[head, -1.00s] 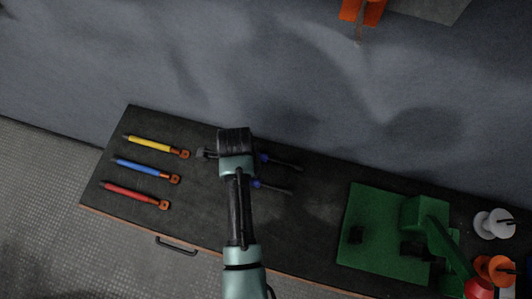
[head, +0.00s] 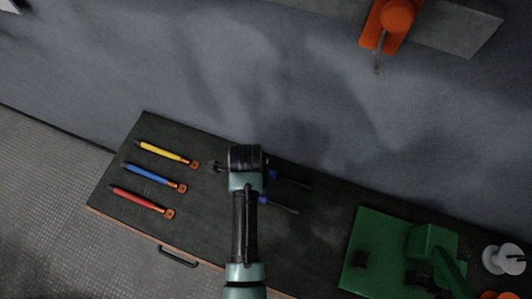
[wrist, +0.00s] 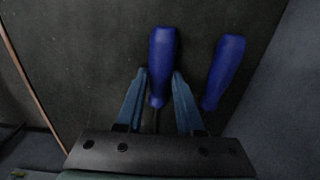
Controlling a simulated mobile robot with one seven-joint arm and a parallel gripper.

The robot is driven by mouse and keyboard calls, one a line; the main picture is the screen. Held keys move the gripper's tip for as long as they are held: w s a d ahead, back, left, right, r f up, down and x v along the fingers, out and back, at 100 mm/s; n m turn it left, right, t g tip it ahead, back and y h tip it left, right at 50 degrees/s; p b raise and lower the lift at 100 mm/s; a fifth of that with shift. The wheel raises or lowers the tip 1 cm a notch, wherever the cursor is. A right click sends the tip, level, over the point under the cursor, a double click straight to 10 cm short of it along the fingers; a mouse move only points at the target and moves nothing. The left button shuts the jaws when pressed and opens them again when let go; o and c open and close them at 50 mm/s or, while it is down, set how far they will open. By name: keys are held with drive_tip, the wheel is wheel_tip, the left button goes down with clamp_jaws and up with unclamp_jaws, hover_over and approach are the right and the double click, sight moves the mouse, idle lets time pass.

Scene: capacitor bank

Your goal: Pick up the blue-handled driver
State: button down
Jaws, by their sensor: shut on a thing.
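Two drivers with blue handles lie side by side on the dark bench. In the wrist view, one blue handle (wrist: 163,52) stands between the two fingers of my gripper (wrist: 159,78), which is shut on its lower end. The second blue handle (wrist: 223,70) lies just to the right, outside the fingers. In the head view, the held driver (head: 282,206) seems to be the one nearer the bench front. The other driver (head: 291,181) lies nearer the wall. My wrist hides the fingers in the head view, and I cannot tell whether the held driver is off the bench.
Yellow (head: 161,151), blue (head: 148,174) and red (head: 137,197) tools with orange ends lie on the left of the bench (head: 210,225). A green base with an upright part (head: 375,235) stands on the right. White and orange spools are at the far right. An orange fixture (head: 390,20) is on the wall.

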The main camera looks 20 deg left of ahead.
wheel_tip(320, 180, up, 9)
drive_tip(key=shift+r+b, duration=0.2)
drive_tip(key=shift+b, duration=0.4)
drive_tip(key=shift+r, duration=0.35)
idle(0.4)
